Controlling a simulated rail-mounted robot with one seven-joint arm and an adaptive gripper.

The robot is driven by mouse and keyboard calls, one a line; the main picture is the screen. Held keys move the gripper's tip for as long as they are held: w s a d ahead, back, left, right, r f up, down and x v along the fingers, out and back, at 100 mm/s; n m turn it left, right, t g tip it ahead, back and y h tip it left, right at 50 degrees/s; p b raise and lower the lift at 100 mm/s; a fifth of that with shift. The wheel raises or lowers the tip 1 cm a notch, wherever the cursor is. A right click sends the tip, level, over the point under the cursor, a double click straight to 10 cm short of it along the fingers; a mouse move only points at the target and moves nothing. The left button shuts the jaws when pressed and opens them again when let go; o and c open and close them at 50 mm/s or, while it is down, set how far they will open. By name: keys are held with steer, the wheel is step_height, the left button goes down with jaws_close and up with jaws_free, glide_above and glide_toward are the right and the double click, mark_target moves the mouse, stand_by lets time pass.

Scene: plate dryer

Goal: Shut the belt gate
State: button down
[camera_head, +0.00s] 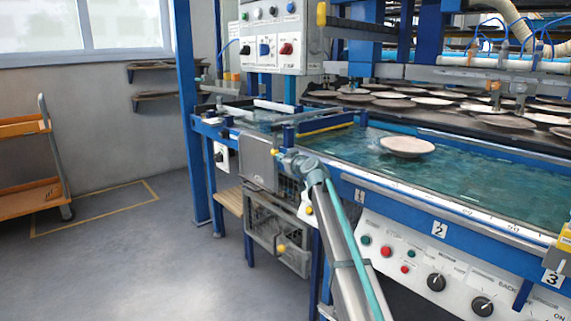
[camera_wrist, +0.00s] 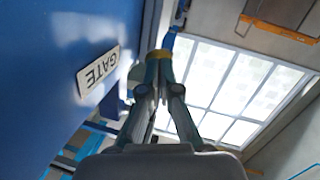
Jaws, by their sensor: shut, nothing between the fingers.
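A low blue bar with a yellow stripe (camera_head: 325,128) lies across the belt channel in the head view. It looks like the gate, but I cannot read a label on it there. In the wrist view, a white "GATE" label (camera_wrist: 98,72) is fixed on a large blue surface (camera_wrist: 50,50) just left of my fingers. My gripper (camera_head: 277,154) is at the front edge of the machine, beside a grey panel and below and left of the striped bar. In the wrist view my gripper (camera_wrist: 160,58) has its fingers together and empty. Contact with the gate cannot be told.
The teal belt (camera_head: 470,170) carries one plate (camera_head: 407,146); more plates lie on the dark rack behind. A control box (camera_head: 275,38) stands above the channel. A button panel (camera_head: 430,270) is on the front. An orange cart (camera_head: 30,165) and open floor are at left.

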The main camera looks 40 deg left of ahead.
steer(key=shift+w+a+f+b, duration=0.15)
steer(key=shift+a+f+b, duration=0.15)
steer(key=shift+a+b, duration=0.25)
steer(key=shift+a, duration=0.15)
steer(key=s+d+f+p, duration=0.1)
steer(key=s+d+f, duration=0.1)
steer(key=d, duration=0.3)
steer(key=s+d+f, duration=0.3)
steer(key=d, duration=0.2)
steer(key=shift+s+d+f+p, duration=0.15)
steer(key=shift+s+d+p, duration=0.15)
steer(key=shift+d+p, duration=0.1)
stand_by(0.4)
